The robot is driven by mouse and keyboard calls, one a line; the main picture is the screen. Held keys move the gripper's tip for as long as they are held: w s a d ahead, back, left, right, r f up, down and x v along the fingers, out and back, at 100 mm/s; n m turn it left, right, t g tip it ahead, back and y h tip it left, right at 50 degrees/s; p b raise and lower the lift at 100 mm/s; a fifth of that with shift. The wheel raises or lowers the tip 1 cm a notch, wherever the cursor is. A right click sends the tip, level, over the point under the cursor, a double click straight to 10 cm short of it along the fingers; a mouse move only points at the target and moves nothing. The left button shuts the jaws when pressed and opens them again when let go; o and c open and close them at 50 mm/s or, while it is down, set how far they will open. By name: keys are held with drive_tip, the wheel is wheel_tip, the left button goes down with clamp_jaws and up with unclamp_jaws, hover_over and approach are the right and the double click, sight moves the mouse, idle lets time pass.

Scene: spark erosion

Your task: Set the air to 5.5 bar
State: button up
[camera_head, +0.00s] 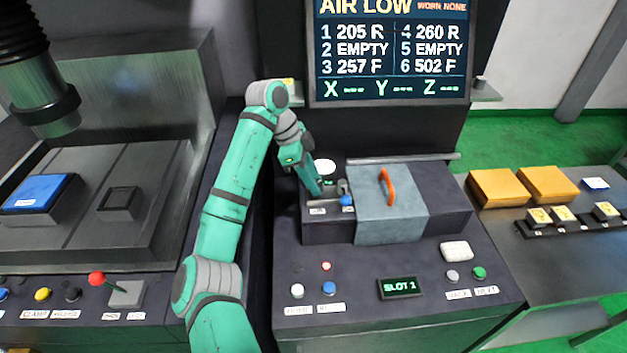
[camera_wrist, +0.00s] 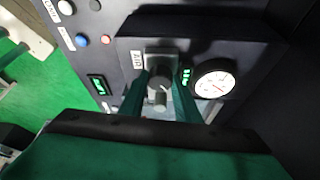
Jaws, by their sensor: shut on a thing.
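The air knob (camera_wrist: 160,68) is a dark regulator knob on a grey plate beside a label reading AIR in the wrist view. My gripper (camera_wrist: 160,82) has its two green fingers closed around it, one on each side. The white round pressure gauge (camera_wrist: 213,86) sits just right of the knob; its dial is too small to read. In the head view my gripper (camera_head: 328,190) is at the left end of the dark unit, and the gauge (camera_head: 325,167) shows just behind it. The screen (camera_head: 390,50) reads AIR LOW.
A grey cover with an orange handle (camera_head: 387,187) lies right of my gripper. The console front holds several buttons and a SLOT 1 display (camera_head: 401,288). A machine bed with a blue block (camera_head: 38,193) stands left of my arm.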

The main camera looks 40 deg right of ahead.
drive_tip(key=shift+m, duration=0.4)
drive_tip(key=o, duration=1)
drive_tip(key=shift+o, duration=0.2)
drive_tip(key=shift+r, duration=0.1)
drive_tip(key=v, duration=1)
drive_tip(key=shift+w+r, duration=0.2)
drive_tip(key=shift+r, duration=0.1)
